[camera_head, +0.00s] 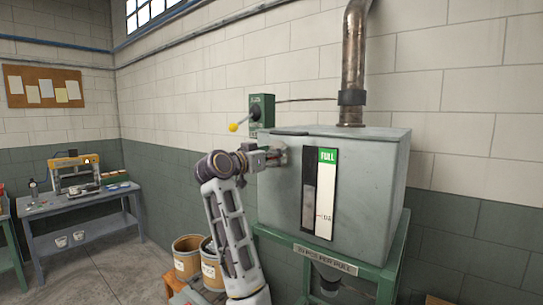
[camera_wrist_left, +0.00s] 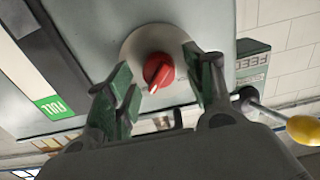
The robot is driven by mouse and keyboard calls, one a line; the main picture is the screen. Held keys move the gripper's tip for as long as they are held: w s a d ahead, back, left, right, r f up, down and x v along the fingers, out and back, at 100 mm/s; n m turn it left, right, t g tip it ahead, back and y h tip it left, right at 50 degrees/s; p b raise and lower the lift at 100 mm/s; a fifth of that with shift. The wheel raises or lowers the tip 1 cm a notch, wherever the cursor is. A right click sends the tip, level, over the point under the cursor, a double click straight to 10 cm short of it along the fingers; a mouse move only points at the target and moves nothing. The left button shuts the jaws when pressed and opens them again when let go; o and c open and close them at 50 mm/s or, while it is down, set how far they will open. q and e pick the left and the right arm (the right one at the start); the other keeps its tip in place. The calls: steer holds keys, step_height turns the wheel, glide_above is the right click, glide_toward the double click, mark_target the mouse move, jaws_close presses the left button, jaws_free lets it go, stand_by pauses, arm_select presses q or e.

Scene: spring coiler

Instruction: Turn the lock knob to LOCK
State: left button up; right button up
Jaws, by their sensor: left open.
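The lock knob (camera_wrist_left: 158,72) is red with a pale pointer mark and sits on a round grey plate (camera_wrist_left: 128,50) on the side of a grey metal box (camera_head: 335,165). In the left wrist view it lies between the two green-padded fingers of my left gripper (camera_wrist_left: 158,88). The fingers are spread apart on either side, and I see a gap to the knob. In the head view my left gripper (camera_head: 274,157) is at the box's left side, and the knob is hidden there. No LOCK lettering is readable. My right gripper is not in view.
A yellow-balled lever (camera_head: 233,127) sticks out from a green wall box (camera_head: 262,110) just above and behind my left gripper; the yellow ball (camera_wrist_left: 304,130) is close to it in the wrist view. A green stand (camera_head: 330,257) carries the grey box. Two drums (camera_head: 187,257) stand below.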

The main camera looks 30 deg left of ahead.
arm_select(q)
steer(key=shift+c, duration=0.2)
steer(key=c, duration=1)
steer(key=shift+o, duration=0.2)
steer(key=shift+n, duration=0.4)
steer(key=n, duration=1.7)
steer(key=shift+a+f, duration=0.2)
steer(key=shift+f, duration=0.05)
